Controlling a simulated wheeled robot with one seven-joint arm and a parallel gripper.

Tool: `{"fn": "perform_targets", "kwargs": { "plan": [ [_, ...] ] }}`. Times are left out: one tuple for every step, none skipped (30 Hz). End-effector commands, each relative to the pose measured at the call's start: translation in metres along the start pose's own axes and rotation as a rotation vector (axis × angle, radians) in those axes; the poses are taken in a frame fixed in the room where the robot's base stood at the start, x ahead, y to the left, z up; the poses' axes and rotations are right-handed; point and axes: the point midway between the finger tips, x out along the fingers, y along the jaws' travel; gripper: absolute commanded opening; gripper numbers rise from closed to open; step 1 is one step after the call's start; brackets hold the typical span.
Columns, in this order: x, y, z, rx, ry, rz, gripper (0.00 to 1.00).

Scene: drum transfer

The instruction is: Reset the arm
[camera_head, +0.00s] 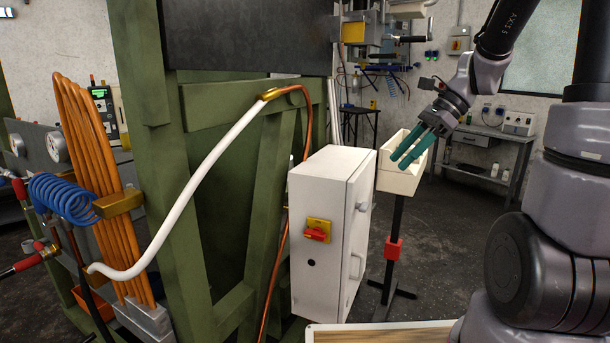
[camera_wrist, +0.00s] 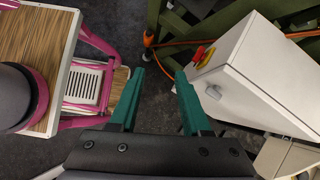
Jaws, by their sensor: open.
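My gripper (camera_head: 412,147) is at the right of the head view, its teal fingers pointing down and to the left. In that view the fingers overlap a cream open box on a black stand (camera_head: 401,180); I cannot tell from this view whether they touch it. In the wrist view the gripper (camera_wrist: 157,90) has its two teal fingers spread apart with only dark floor between them. It is open and empty.
A white cabinet (camera_head: 318,240) with a red and yellow switch stands left of the stand; it is at the right in the wrist view (camera_wrist: 262,75). A green frame (camera_head: 150,150) with hoses fills the left. A wood-topped table (camera_wrist: 50,45) is at the wrist view's left.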

Motion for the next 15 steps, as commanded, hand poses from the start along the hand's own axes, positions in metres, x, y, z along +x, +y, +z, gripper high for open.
{"fn": "perform_targets", "kwargs": {
  "plan": [
    [-0.010,0.011,0.010,-0.115,0.061,-0.023,0.47],
    [-0.014,0.016,0.013,-0.181,0.098,-0.033,0.47],
    [-0.021,0.024,0.018,-0.269,0.147,-0.047,0.47],
    [-0.026,0.029,0.021,-0.335,0.183,-0.056,0.47],
    [-0.030,0.034,0.024,-0.400,0.220,-0.066,0.47],
    [-0.037,0.041,0.028,-0.487,0.270,-0.079,0.47],
    [-0.042,0.046,0.030,-0.551,0.307,-0.088,0.47],
    [-0.047,0.052,0.033,-0.614,0.344,-0.097,0.47],
    [-0.054,0.058,0.036,-0.700,0.396,-0.110,0.47],
    [-0.059,0.063,0.039,-0.762,0.434,-0.118,0.47],
    [-0.064,0.068,0.041,-0.821,0.471,-0.127,0.47],
    [-0.071,0.073,0.044,-0.898,0.521,-0.138,0.47],
    [-0.075,0.078,0.046,-0.950,0.555,-0.145,0.47],
    [-0.079,0.081,0.047,-1.000,0.588,-0.151,0.47],
    [-0.085,0.086,0.050,-1.059,0.629,-0.159,0.47]
  ]
}}
